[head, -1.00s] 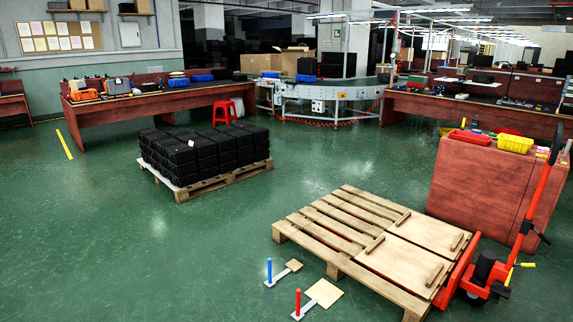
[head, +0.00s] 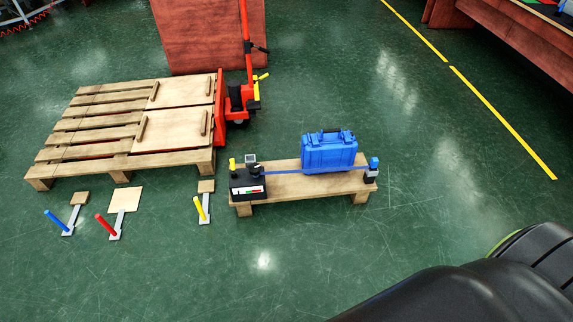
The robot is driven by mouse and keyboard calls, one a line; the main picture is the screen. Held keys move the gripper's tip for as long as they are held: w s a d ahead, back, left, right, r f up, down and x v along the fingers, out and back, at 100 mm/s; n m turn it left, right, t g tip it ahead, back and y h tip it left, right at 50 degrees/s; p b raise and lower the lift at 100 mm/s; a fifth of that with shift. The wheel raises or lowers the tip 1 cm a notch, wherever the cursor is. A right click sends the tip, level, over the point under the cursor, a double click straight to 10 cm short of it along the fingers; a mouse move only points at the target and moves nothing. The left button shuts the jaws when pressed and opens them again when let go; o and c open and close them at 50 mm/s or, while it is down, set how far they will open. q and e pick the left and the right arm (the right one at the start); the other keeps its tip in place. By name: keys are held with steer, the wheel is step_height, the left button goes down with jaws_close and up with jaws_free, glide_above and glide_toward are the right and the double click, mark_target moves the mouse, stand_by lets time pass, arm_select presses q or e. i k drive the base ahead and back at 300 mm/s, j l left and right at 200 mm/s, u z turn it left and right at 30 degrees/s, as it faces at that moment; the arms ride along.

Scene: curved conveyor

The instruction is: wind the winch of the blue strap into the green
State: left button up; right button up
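The winch (head: 246,184) is a black box on the left end of a low wooden stand (head: 290,187). Its front has a pale gauge (head: 249,190) with red and green marks; I cannot tell where the pointer sits. A yellow-topped handle (head: 232,164) stands at its left. The blue strap (head: 285,172) runs right from the winch, along a blue case (head: 329,151) standing upright on the stand. A blue-topped post (head: 373,168) stands at the stand's right end. Neither of my grippers is in view.
A pallet (head: 95,125) with boards and a red pallet jack (head: 239,98) stand to the left. Green floor is clear right of the stand.

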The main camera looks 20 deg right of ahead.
mark_target(255, 170)
steer(key=i+l+u, duration=0.35)
steer(key=l, duration=0.35)
steer(key=l+u, duration=0.35)
steer(key=l, duration=0.3)
steer(key=i+l+u, duration=0.1)
steer(key=l+u, duration=0.3)
steer(key=l, duration=0.4)
